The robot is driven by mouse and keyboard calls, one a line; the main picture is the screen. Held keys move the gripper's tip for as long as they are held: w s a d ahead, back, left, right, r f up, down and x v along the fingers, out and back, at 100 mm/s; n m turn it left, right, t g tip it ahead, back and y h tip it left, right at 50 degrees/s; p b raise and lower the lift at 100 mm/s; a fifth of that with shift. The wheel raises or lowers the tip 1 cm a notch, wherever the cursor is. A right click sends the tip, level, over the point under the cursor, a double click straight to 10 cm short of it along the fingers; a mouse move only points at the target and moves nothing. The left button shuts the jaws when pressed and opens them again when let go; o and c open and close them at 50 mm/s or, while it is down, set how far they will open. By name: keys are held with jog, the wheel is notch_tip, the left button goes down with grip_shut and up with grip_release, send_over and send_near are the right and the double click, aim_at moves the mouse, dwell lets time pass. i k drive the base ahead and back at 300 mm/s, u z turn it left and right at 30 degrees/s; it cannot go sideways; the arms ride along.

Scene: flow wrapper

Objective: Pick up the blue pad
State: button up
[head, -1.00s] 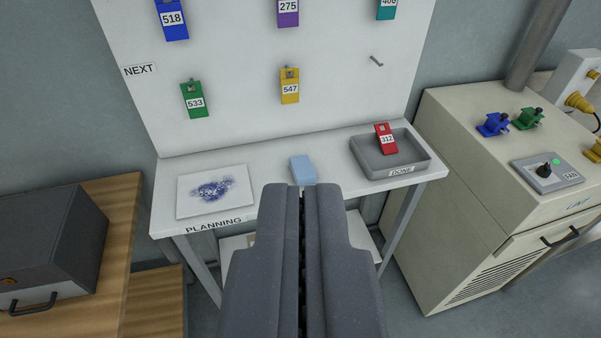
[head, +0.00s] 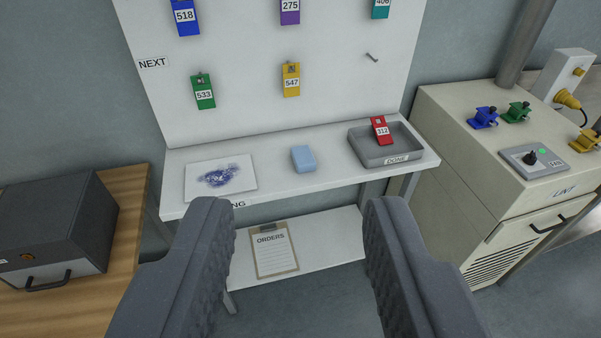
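The blue pad (head: 303,159) is a small light-blue block lying on the white planning shelf (head: 330,178), near its middle. My gripper (head: 298,205) is open wide and empty. Its two dark grey fingers stand apart in the foreground, short of the shelf. The pad shows between and beyond the fingertips, not touched by them.
A white sheet with a blue ink smudge (head: 221,178) lies left of the pad. A grey DONE tray (head: 415,158) holding a red tag (head: 381,130) stands to its right. The tag board (head: 245,50) rises behind. An ORDERS clipboard (head: 274,262) lies on the lower shelf.

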aim_at(303, 160)
jog(key=k, duration=1.05)
jog(key=z, duration=0.55)
jog(key=i, duration=2.35)
jog(key=u, duration=0.85)
jog(key=i, duration=0.45)
jog(key=u, duration=0.2)
